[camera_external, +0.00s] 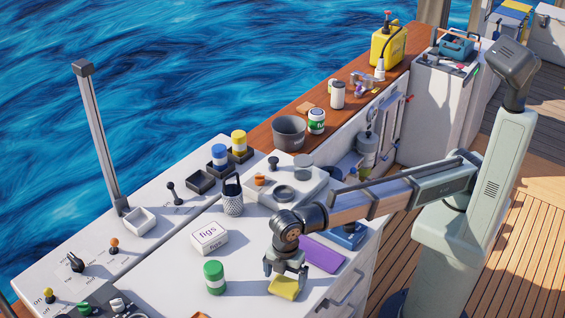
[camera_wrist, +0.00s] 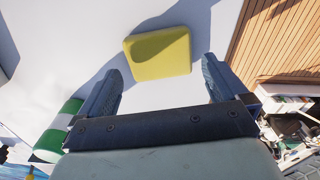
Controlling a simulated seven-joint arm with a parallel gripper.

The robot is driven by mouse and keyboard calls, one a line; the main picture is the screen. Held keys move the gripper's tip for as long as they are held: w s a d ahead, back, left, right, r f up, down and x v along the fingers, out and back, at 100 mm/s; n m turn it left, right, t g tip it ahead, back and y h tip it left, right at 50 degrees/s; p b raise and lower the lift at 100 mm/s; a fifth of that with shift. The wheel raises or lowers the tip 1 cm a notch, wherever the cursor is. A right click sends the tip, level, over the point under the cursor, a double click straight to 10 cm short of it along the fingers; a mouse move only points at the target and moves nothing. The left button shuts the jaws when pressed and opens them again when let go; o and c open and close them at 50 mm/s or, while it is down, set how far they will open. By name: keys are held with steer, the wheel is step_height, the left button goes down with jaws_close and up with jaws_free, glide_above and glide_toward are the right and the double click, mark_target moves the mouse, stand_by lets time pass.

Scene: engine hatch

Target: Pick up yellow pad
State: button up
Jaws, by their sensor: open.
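The yellow pad (camera_external: 284,288) lies flat on the white counter near its front edge. In the wrist view the yellow pad (camera_wrist: 158,54) shows whole, a small block with rounded corners, beyond and roughly between my fingertips. My gripper (camera_external: 286,268) is above the pad, pointing down, with its fingers apart and nothing between them. In the wrist view my gripper (camera_wrist: 164,72) shows two dark fingers spread wide. I cannot tell the exact height of the fingertips over the pad.
A green and white jar (camera_external: 215,278) stands left of my gripper. A white figs box (camera_external: 209,238) is behind it. A purple sheet (camera_external: 323,254) and a blue item (camera_external: 346,237) lie to the right, under my arm. The counter (camera_external: 168,275) is clear left of the jar.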

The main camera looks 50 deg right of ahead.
mark_target(285, 284)
steer(key=shift+f, duration=1.9)
steer(key=shift+c, duration=0.5)
steer(key=c, duration=0.7)
steer(key=shift+o, duration=0.2)
